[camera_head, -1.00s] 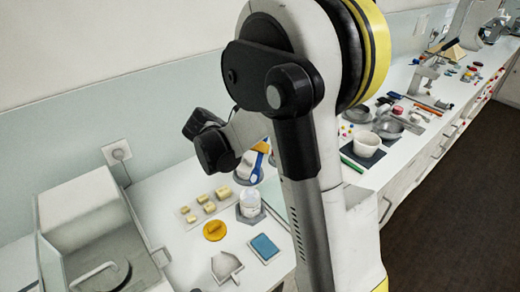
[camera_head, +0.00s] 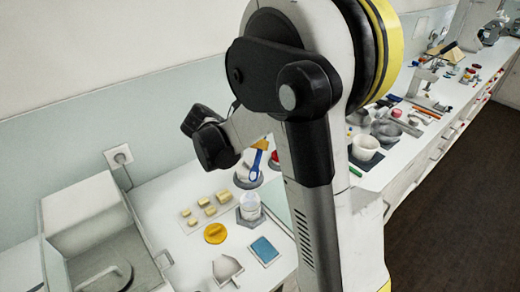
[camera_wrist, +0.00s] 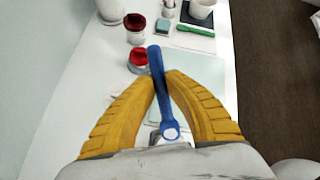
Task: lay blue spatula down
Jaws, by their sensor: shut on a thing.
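The blue spatula (camera_wrist: 160,85) is held between the yellow fingers of my gripper (camera_wrist: 165,78) in the wrist view. Its blue shaft runs from a rounded end near the fingers' base up past the fingertips. In the head view, a short length of the spatula (camera_head: 256,163) shows below a yellow fingertip (camera_head: 261,144), beyond my arm. My gripper is shut on it, above the white counter (camera_wrist: 75,100). My arm hides part of the gripper in the head view. I cannot tell whether the spatula touches anything below.
A red-lidded jar (camera_wrist: 139,57) and a dark red jar (camera_wrist: 136,28) stand close beyond the spatula. A pale mat (camera_wrist: 200,75) lies to the right. A glass jar (camera_head: 250,207), yellow disc (camera_head: 215,233), blue pad (camera_head: 264,250) and metal scoop (camera_head: 226,268) occupy the near counter.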

